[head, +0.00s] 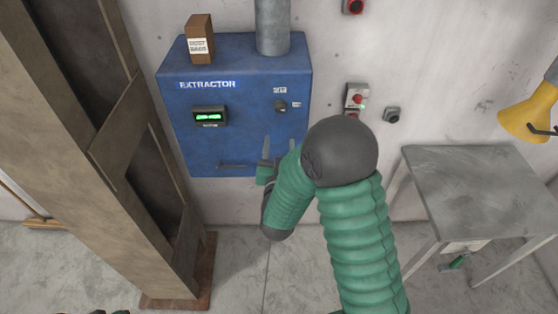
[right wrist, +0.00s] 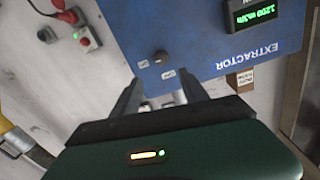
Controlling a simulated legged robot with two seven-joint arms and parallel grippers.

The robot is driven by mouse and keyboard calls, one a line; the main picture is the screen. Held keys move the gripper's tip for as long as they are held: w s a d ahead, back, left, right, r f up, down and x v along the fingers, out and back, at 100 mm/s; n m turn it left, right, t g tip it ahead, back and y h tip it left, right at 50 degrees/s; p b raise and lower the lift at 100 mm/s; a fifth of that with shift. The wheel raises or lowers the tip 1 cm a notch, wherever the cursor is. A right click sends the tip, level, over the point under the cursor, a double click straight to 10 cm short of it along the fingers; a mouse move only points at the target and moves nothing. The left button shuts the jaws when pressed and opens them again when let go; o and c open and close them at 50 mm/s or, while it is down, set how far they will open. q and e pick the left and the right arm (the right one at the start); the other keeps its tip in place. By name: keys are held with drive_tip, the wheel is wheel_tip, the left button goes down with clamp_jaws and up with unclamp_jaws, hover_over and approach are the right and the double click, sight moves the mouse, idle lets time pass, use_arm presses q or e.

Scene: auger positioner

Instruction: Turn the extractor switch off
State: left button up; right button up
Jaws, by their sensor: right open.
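The blue extractor box (head: 245,140) is on the wall, with a lit green display (head: 209,116). Its dark round switch knob (head: 281,105) is at the right of the front, with small white labels above and beside it. My right gripper (head: 279,148) is open and empty, below the knob in the head view. In the right wrist view the knob (right wrist: 160,58) lies just beyond and between the two open fingers (right wrist: 162,88), apart from them. The knob's exact setting is too small to read.
A box labelled dust bags (head: 200,38) and a grey duct (head: 272,25) stand on the extractor. A wall control with red button (head: 357,97) is right of it. A brown post (head: 110,130) stands left; a grey metal table (head: 480,185) and yellow lamp (head: 527,115) are right.

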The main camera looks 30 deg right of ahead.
drive_tip(key=shift+b+v, duration=0.35)
drive_tip(key=shift+v, duration=2.35)
drive_tip(key=shift+d, duration=0.1)
